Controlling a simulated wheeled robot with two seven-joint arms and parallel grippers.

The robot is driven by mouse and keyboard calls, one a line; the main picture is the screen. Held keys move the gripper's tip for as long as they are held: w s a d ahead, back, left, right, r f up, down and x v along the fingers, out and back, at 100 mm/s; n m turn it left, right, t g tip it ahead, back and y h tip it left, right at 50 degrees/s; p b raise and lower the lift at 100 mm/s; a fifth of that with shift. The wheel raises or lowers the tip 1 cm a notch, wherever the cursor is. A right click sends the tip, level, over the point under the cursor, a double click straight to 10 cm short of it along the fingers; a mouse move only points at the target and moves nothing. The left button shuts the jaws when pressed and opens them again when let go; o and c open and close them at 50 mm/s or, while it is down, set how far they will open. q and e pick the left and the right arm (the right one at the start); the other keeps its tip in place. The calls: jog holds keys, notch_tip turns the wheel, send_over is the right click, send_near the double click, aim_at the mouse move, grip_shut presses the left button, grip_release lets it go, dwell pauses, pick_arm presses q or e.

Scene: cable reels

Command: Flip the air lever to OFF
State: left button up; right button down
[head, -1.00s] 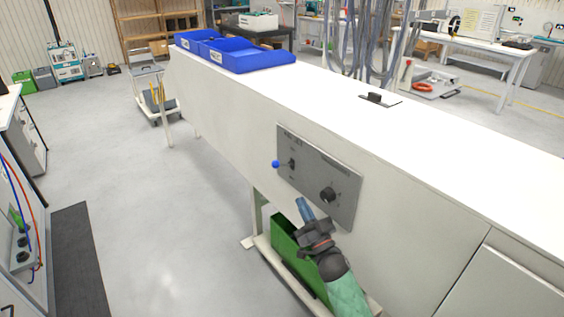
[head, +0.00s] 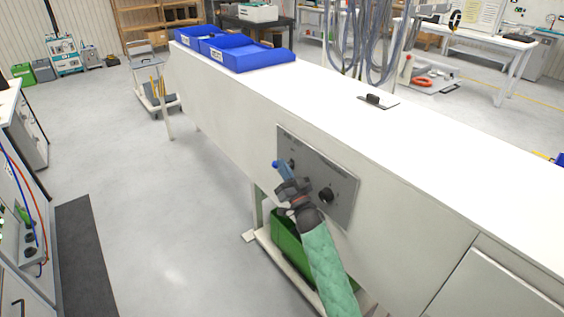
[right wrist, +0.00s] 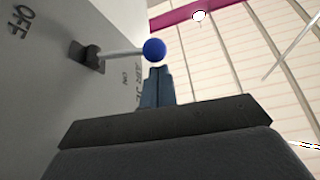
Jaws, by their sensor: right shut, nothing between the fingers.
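The air lever has a blue ball (right wrist: 154,49) on a thin metal rod (right wrist: 120,52) that sticks out from a dark slot in the grey panel (right wrist: 40,110). In the right wrist view, OFF is printed at the upper left and ON beside the lever, on its right. My right gripper (right wrist: 157,72) is shut and empty, its fingertips just below the ball; I cannot tell whether they touch. In the head view my right gripper (head: 281,168) is in front of the panel's left part (head: 342,187) and hides most of the lever. My left gripper is not in view.
A dark round knob (head: 326,195) is on the panel's right part. A green bin (head: 285,233) stands under the white bench (head: 420,165). Blue trays (head: 245,54) sit on the bench's far end.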

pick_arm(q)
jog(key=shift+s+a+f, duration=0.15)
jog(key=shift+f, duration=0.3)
pick_arm(e)
jog(key=shift+w+a+r, duration=0.2)
jog(key=shift+w+r, duration=0.05)
jog(key=shift+w, duration=0.15)
jog(key=shift+f, duration=0.1)
